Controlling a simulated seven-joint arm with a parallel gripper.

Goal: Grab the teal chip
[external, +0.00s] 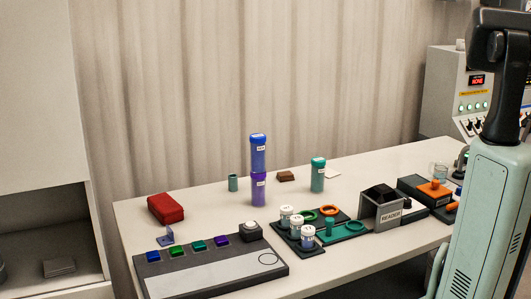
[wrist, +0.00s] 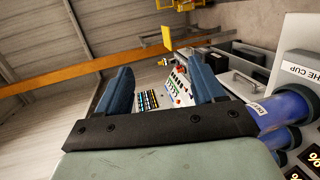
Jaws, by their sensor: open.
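The teal chip (external: 199,246) sits in a row of coloured chips on a grey-and-black board at the table's front left in the external view. A green chip (external: 178,251) is at its left and a purple chip (external: 222,240) at its right. My gripper (wrist: 160,72) shows in the wrist view with its two blue fingers apart and nothing between them. It faces away from the chips, toward the room and distant equipment. The chip is not visible in the wrist view, and my fingers are not visible in the external view.
A black button box (external: 250,231) stands by the purple chip. A tray (external: 312,250) with white-capped jars and a reader (external: 381,210) stand to the right. A red box (external: 165,208) lies behind the board.

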